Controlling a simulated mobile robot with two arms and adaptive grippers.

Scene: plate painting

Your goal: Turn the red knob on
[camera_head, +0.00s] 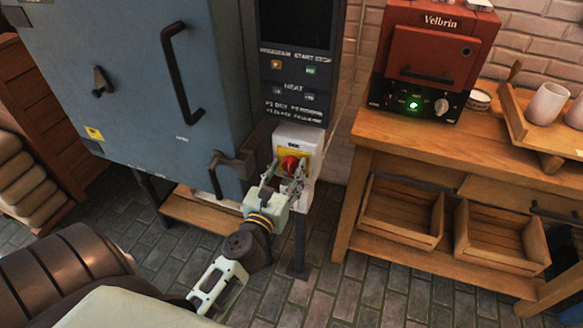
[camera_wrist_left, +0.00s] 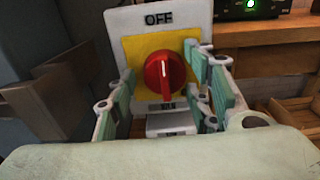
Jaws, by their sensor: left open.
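The red knob (camera_head: 290,164) sits on a yellow plate on a white switch box (camera_head: 311,139) beside the kiln's control panel. In the left wrist view the red knob (camera_wrist_left: 165,78) is round with a raised bar standing near vertical and a white line on it. "OFF" is printed above it; a small label below is partly covered. My left gripper (camera_head: 281,184) is open in front of the box, its lower parts overlapping it. In the left wrist view, my left gripper's fingers (camera_wrist_left: 160,84) stand on either side of the knob, with no clear contact. My right gripper is not in view.
The large blue kiln (camera_head: 135,80) with a black door handle (camera_head: 183,75) stands left of the box. A wooden bench (camera_head: 440,150) to the right carries a small red oven (camera_head: 440,45) with a green light. Tiled floor (camera_head: 330,290) is open in front.

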